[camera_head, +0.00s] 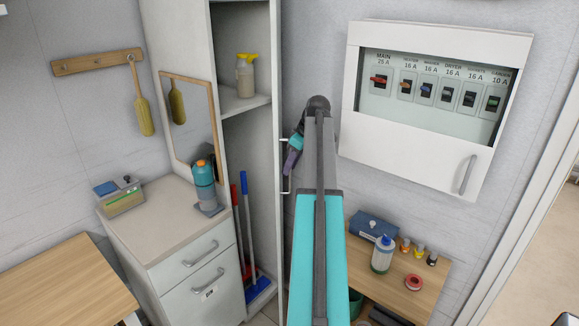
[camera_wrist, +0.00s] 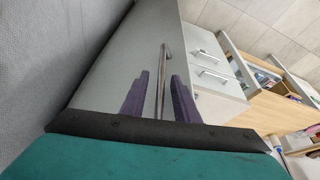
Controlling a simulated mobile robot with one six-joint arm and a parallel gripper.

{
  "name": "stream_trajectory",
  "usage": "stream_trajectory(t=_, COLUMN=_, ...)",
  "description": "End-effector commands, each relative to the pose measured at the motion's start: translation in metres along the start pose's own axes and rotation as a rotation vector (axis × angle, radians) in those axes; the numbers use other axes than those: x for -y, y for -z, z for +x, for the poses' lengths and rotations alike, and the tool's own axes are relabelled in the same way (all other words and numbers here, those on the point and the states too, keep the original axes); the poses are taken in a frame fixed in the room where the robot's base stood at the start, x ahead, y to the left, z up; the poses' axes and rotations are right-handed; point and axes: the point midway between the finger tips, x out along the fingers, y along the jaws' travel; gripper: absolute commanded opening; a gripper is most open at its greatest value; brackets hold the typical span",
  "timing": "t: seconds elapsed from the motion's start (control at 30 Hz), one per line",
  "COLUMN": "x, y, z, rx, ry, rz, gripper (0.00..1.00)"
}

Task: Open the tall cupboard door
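The tall cupboard (camera_head: 175,40) stands at centre left in the head view. Its front is open, showing a shelf and the inside. Its door (camera_head: 276,60) stands swung out, seen nearly edge-on, and its grey face (camera_wrist: 125,60) fills the middle of the wrist view. The door's bar handle (camera_head: 285,182) also shows in the wrist view (camera_wrist: 163,70). My gripper (camera_head: 294,152) is at this handle. In the wrist view its purple fingers (camera_wrist: 160,98) lie either side of the bar, with a gap visible on each side. My arm hides part of the area behind it.
A spray bottle (camera_head: 245,76) stands on the cupboard shelf, with a red broom (camera_head: 238,215) and blue broom (camera_head: 247,210) below. A drawer cabinet (camera_head: 195,262) stands at left. A breaker box (camera_head: 435,100) hangs at right above a small wooden table (camera_head: 425,278) holding bottles.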

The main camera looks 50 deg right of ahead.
Motion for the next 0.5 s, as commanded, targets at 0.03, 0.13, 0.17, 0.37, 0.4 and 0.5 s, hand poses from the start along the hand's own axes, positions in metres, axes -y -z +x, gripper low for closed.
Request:
stream_trajectory(t=0.03, x=0.000, y=0.000, z=-0.001, rx=0.000, ry=-0.001, rz=0.000, gripper=0.28)
stream_trajectory(t=0.13, x=-0.001, y=0.000, z=-0.004, rx=-0.001, ry=-0.001, rz=0.000, gripper=0.28)
stream_trajectory(t=0.17, x=-0.001, y=0.000, z=-0.005, rx=-0.001, ry=-0.002, rz=0.000, gripper=0.28)
stream_trajectory(t=0.37, x=-0.002, y=-0.001, z=-0.022, rx=-0.001, ry=-0.003, rz=0.001, gripper=0.28)
stream_trajectory(t=0.4, x=-0.002, y=-0.001, z=-0.027, rx=-0.001, ry=-0.003, rz=0.001, gripper=0.28)
stream_trajectory(t=0.5, x=-0.002, y=0.000, z=-0.040, rx=-0.001, ry=-0.003, rz=0.000, gripper=0.28)
